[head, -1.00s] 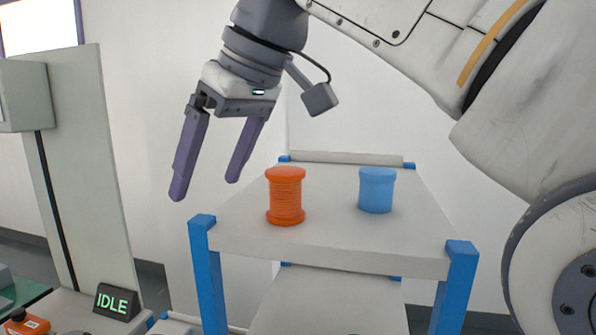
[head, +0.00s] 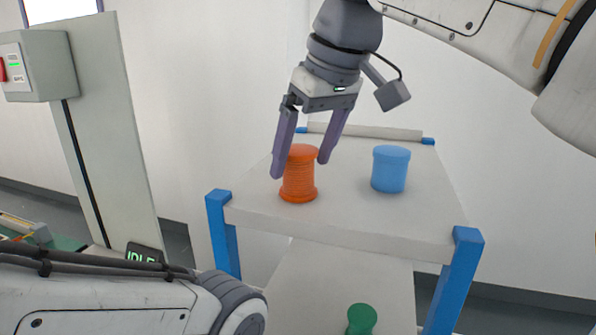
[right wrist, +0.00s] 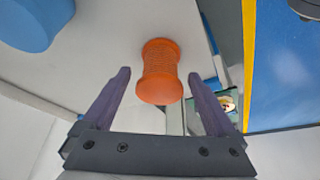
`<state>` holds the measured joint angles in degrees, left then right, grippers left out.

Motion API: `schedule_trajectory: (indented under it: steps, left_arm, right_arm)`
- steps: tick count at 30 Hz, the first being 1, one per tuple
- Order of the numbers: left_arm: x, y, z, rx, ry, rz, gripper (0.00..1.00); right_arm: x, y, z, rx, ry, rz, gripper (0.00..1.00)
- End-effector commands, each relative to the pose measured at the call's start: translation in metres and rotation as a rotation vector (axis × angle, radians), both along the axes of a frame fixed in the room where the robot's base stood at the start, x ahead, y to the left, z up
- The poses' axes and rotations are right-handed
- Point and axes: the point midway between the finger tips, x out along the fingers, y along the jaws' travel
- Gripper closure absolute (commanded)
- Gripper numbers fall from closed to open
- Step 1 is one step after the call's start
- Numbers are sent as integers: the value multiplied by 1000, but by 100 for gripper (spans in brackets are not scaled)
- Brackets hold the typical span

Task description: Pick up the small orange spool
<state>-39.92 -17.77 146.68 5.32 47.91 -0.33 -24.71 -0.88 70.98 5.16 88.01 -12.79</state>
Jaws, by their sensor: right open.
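The small orange spool (head: 298,174) stands upright on the top shelf of a white cart with blue posts. My right gripper (head: 299,170) is open, pointing down, with its purple fingers on either side of the spool's upper part in the head view. In the right wrist view the spool (right wrist: 160,72) shows ahead of and between the open fingers (right wrist: 162,80), apart from both. My left gripper is out of view; only part of my left arm shows at the lower left.
A blue spool (head: 390,169) stands to the right on the same shelf (head: 350,215); it also shows in the right wrist view (right wrist: 32,22). A green spool (head: 361,319) is on the lower shelf. A grey panel with a control box (head: 40,66) stands at left.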

Motion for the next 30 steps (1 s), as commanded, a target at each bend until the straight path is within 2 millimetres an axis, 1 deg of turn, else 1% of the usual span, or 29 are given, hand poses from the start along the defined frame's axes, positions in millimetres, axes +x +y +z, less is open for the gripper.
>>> schedule_trajectory:
  steps: [3,6,14,17,18,21,30]
  left_arm:
    - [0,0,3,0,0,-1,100]
    - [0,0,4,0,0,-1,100]
    - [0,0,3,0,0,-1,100]
    - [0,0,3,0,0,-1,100]
    - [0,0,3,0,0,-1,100]
    - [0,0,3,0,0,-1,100]
    - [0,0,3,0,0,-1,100]
  right_arm:
    - [4,3,-15,-1,3,1,7]
    - [7,6,-23,-1,1,1,7]
    - [8,6,-26,0,-1,1,7]
    - [8,6,-26,1,-1,0,42]
    - [8,6,-26,1,-1,0,57]
    - [8,6,-26,1,-2,0,90]
    - [8,6,-24,1,-2,0,91]
